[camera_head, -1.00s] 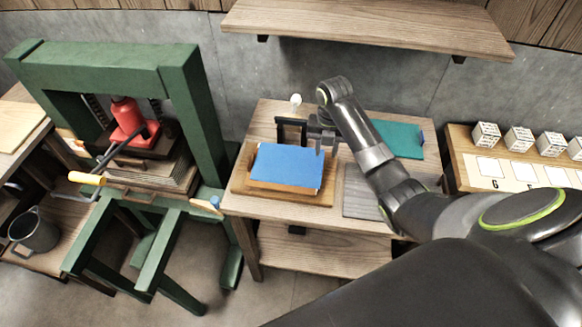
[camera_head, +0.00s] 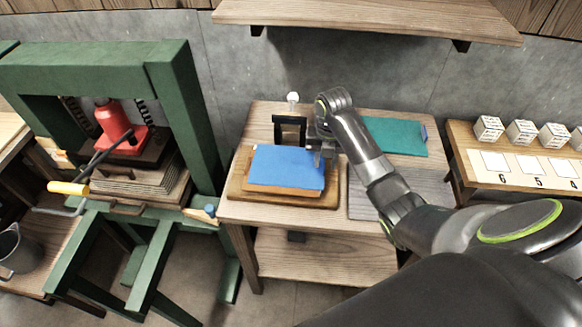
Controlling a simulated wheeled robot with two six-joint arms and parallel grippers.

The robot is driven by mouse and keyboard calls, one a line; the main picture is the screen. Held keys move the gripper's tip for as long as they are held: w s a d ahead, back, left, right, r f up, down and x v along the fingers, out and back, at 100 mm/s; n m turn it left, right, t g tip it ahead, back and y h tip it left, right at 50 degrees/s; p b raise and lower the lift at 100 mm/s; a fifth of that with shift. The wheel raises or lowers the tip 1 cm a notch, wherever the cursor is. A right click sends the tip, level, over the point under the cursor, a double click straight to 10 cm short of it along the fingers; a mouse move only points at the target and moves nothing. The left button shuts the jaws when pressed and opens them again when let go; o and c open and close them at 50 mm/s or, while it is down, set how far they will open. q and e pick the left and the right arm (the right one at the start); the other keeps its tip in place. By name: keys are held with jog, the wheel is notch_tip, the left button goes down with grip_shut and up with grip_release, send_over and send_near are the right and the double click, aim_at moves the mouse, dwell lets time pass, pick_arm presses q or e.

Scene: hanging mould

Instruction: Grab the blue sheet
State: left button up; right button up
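The blue sheet (camera_head: 285,168) lies roughly flat on a wooden board (camera_head: 290,202) on the small wooden table. My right gripper (camera_head: 319,158) is at the sheet's far right corner, with its fingers pointing down close to the edge. I cannot tell whether it touches the sheet, and the finger gap is too small to judge. My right arm comes in from the lower right. My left gripper is not in view.
A black stand (camera_head: 290,130) is just behind the sheet. A grey ribbed board (camera_head: 365,200) and a teal sheet (camera_head: 398,136) lie to the right. A green press (camera_head: 178,98) stands left. A wall shelf (camera_head: 365,20) hangs above.

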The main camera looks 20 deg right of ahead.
grip_shut()
jog(key=shift+r, duration=0.15)
